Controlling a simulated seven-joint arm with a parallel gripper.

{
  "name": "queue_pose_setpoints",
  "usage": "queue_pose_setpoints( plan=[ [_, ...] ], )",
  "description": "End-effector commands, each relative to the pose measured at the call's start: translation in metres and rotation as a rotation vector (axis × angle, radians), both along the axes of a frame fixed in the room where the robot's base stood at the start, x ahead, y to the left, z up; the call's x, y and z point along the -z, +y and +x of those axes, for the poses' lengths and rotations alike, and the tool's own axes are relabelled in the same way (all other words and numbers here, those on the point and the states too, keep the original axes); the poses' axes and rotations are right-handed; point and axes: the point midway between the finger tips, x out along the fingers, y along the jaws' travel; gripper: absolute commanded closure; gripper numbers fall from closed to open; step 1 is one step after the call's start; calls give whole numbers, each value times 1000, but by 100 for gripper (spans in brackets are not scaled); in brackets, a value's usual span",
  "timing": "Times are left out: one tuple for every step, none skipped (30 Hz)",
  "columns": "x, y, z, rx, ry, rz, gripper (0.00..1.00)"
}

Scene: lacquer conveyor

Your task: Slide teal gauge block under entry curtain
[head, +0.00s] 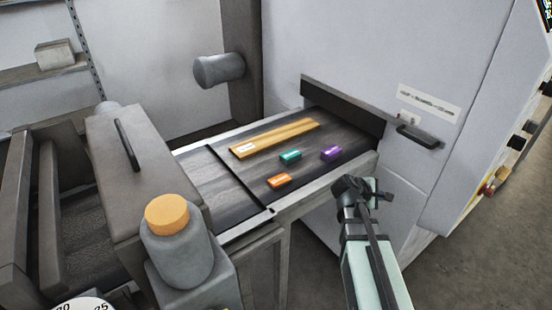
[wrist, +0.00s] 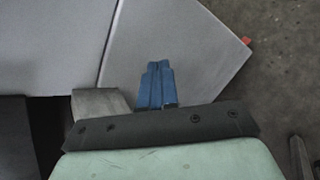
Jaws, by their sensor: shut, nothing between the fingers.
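The teal gauge block (head: 290,156) lies on the dark conveyor belt (head: 235,185), between a wooden strip and a purple block. The entry curtain (head: 345,108) is a dark band across the opening in the pale cabinet, beyond the blocks. The teal block is apart from it, on the near side. My gripper (head: 360,188) is beside the belt's right rail, off the belt and apart from the teal block. In the wrist view its blue fingers (wrist: 155,70) are together with nothing between them. The wrist view shows no blocks.
A purple block (head: 331,154) is right of the teal one and an orange block (head: 279,180) is nearer. A wooden strip (head: 275,138) lies along the far side. The cabinet (head: 430,60) has a handle (head: 418,137) near my gripper.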

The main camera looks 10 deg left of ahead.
Motion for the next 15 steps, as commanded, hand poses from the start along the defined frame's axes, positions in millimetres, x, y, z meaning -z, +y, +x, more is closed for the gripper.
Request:
queue_pose_setpoints(
  plan=[
    [-21, 8, 10, -28, -8, -32, 100],
    [-33, 13, 14, -46, -7, -55, 100],
    [-47, 21, 20, -70, -4, -82, 100],
    [-59, 29, 25, -89, 1, -103, 100],
    [-69, 39, 29, -108, 8, -123, 100],
    [-83, 56, 34, -136, 25, -146, 100],
    [-90, 69, 37, -156, 42, -161, 100],
    [-95, 81, 39, -173, 58, -172, 100],
    [-101, 99, 41, -196, 82, -182, 100],
    [-104, 111, 41, -212, 102, -189, 100],
    [-107, 124, 42, -228, 120, -194, 100],
    [-111, 140, 42, -251, 145, -200, 100],
    [-113, 152, 41, -265, 164, -203, 100],
    [-115, 165, 41, -280, 183, -207, 100],
    [-117, 181, 39, -302, 209, -210, 100]
  ],
)
